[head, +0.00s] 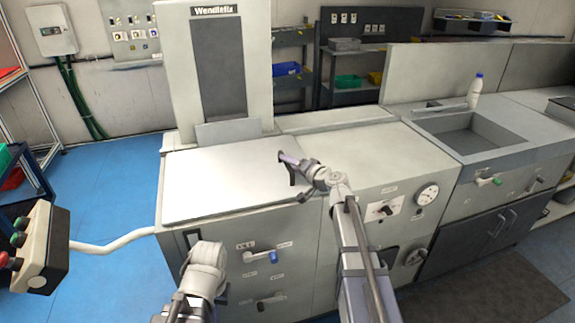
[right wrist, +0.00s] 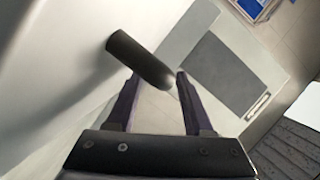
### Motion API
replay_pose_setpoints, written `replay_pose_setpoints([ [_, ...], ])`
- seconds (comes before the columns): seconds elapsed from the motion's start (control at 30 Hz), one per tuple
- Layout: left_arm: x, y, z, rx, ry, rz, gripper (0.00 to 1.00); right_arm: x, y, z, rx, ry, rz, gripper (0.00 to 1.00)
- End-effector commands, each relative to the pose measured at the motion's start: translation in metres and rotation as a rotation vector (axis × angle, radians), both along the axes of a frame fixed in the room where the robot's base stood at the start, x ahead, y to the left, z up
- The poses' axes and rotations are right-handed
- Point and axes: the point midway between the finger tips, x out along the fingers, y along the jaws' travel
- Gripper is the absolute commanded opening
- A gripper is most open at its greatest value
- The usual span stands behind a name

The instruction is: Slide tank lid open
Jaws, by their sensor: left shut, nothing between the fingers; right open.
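The tank lid is a flat pale metal plate (head: 225,185) covering the left part of the grey machine's top. In the right wrist view a dark cylindrical handle (right wrist: 140,60) stands out from a smooth pale surface (right wrist: 60,60). My right gripper (head: 289,168) is open at the lid's right edge. In the right wrist view its two fingers (right wrist: 158,77) are apart, and the handle's free end lies at their tips. I cannot tell whether they touch it. My left gripper (head: 187,262) is low at the machine's front left, shut and empty; its fingers are barely visible.
A tall cabinet (head: 216,70) rises behind the lid. The machine's front has knobs and a gauge (head: 427,194). A sink (head: 478,133) and a white bottle (head: 475,92) are at right. A control box (head: 42,247) on a white arm sits at left. Blue floor is clear at left.

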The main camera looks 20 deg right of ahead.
Motion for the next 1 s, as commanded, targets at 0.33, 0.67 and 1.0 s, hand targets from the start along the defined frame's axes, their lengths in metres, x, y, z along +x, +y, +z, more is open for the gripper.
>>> replay_pose_setpoints([
  [0.33, 0.0, 0.0, -0.0032, 0.0, 0.0, 0.0, 0.0, 0.0144, 0.0056, -0.0032, 0.0, -0.001, -0.001, 0.52],
  [0.67, 0.0, 0.0, -0.0032, 0.0, 0.0, 0.0, 0.0, 0.0142, 0.0055, -0.0032, 0.0, 0.0, 0.0, 0.21],
  [1.0, 0.0, 0.0, -0.0033, 0.0, 0.0, 0.0, 0.0, 0.014, 0.0054, -0.0035, -0.001, 0.0, 0.0, 0.0],
])
